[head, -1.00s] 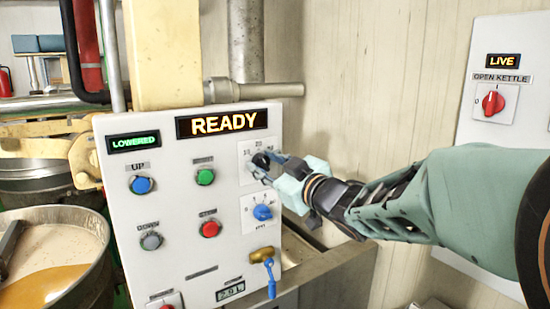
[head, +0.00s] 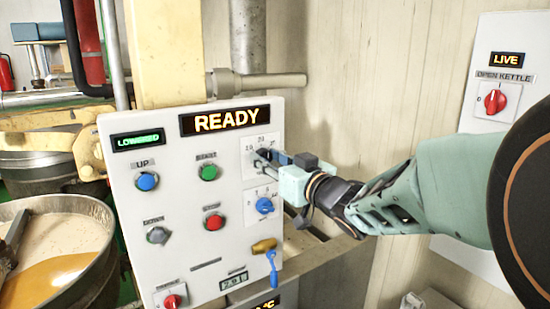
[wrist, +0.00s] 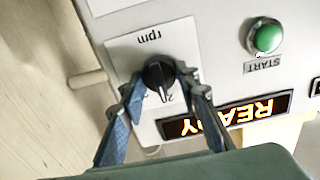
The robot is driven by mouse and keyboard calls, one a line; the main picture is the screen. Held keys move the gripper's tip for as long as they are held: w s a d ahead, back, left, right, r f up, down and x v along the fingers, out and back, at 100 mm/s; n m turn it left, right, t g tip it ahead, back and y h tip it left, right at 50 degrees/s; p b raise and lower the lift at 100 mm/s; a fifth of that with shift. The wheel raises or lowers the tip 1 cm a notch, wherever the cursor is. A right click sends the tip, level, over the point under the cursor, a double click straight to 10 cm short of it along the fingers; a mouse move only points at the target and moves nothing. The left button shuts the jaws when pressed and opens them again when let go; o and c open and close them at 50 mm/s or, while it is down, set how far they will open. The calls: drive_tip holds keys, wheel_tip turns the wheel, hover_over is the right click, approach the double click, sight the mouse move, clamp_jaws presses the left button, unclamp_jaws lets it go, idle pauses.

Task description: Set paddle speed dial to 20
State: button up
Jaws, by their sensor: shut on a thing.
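The paddle speed dial is a black knob (wrist: 158,74) on a white plate marked rpm, at the upper right of the control panel. In the wrist view the plate appears upside down. The knob's white pointer line faces the numbered edge, near a digit that looks like a 2. The rest of that number is hidden by my finger. My gripper (wrist: 159,80) is shut on the knob, one blue finger on each side. In the head view my gripper (head: 272,157) reaches the dial plate (head: 250,172) from the right and covers most of the knob.
A blue-knobbed dial (head: 264,205) sits just below. The green button (head: 208,172) and red button (head: 212,222) are to the left. A READY display (head: 225,119) is above, and a brass valve with a blue handle (head: 272,268) is lower down. An open kettle (head: 100,225) stands at left.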

drive_tip(key=o, duration=1.1)
drive_tip(key=shift+f+n, duration=0.1)
drive_tip(key=shift+n, duration=0.2)
